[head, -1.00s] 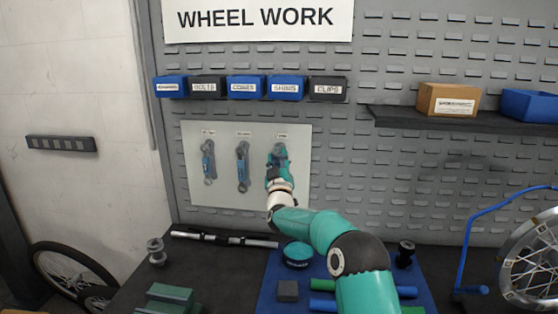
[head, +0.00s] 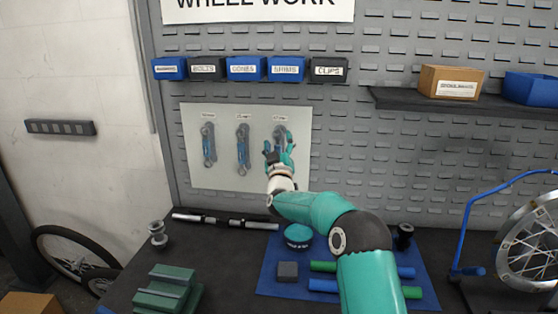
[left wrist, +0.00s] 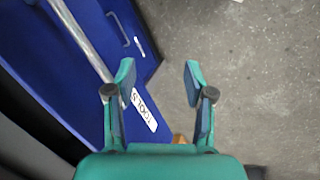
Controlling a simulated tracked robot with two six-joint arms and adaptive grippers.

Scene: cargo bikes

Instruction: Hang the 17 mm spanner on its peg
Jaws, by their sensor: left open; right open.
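The 17 mm spanner (head: 280,133) is grey and hangs upright against the white panel (head: 224,178), under the rightmost label (head: 279,117) in the head view. My right gripper (head: 281,152) is open in front of its lower part, with its fingers apart. The fingers partly hide the spanner, and the peg itself is too small to make out. Two other spanners, on the left (head: 208,144) and in the middle (head: 242,148), hang beside it. My left gripper (left wrist: 160,80) is open and empty in the left wrist view, above a blue tool box (left wrist: 65,70) and the floor.
Labelled bins (head: 246,69) line the pegboard above the panel. The dark bench holds a long bar (head: 222,221), a teal-lidded tin (head: 298,235), a green block (head: 165,290) and a blue mat (head: 262,287) with handles. A wheel stand (head: 480,215) is at right.

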